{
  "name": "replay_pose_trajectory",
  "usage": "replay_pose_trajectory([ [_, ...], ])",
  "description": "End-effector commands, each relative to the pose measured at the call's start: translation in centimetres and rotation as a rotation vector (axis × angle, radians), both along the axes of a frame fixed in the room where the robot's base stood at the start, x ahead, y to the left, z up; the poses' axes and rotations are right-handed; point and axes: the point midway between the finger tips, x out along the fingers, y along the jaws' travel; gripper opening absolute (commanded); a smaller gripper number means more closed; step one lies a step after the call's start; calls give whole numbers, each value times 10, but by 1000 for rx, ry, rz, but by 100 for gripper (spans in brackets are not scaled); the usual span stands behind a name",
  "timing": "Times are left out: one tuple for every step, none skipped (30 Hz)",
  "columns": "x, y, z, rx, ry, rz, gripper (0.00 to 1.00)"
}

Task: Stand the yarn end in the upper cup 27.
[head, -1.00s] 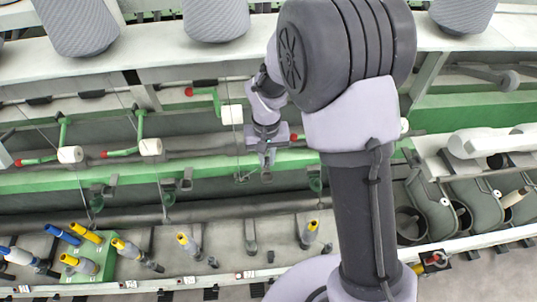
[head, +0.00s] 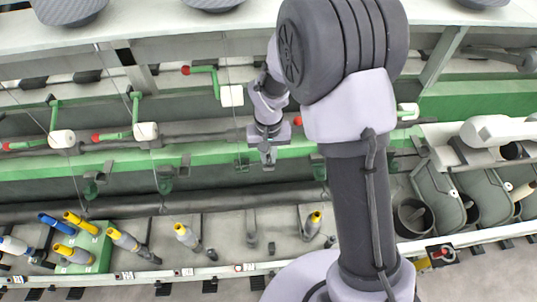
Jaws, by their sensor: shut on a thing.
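My gripper (head: 267,155) is small in the head view, in front of the green rail and just right of a white roller on a green arm (head: 231,95). Its jaws are closed; the yarn end between them is too fine to make out. Thin yarn strands (head: 153,165) hang down at the left of the frame. I cannot tell which part is the upper cup 27; the number labels (head: 245,267) on the front rail are too small to read.
My own arm covers the centre right. Grey bins (head: 412,216) sit at the right.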

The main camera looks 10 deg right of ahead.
Motion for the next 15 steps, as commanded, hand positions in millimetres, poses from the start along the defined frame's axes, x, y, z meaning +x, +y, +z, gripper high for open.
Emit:
replay_pose_trajectory([
  [0,0,1,0,0,0,0],
  [0,0,1,0,0,0,0],
  [0,0,1,0,0,0,0],
  [0,0,1,0,0,0,16],
  [0,0,1,0,0,0,22],
  [0,0,1,0,0,0,30],
  [0,0,1,0,0,0,36],
  [0,0,1,0,0,0,40],
  [0,0,1,0,0,0,40],
  [0,0,1,0,0,0,40],
  [0,0,1,0,0,0,40],
  [0,0,1,0,0,0,40],
  [0,0,1,0,0,0,40],
  [0,0,1,0,0,0,40],
  [0,0,1,0,0,0,40],
])
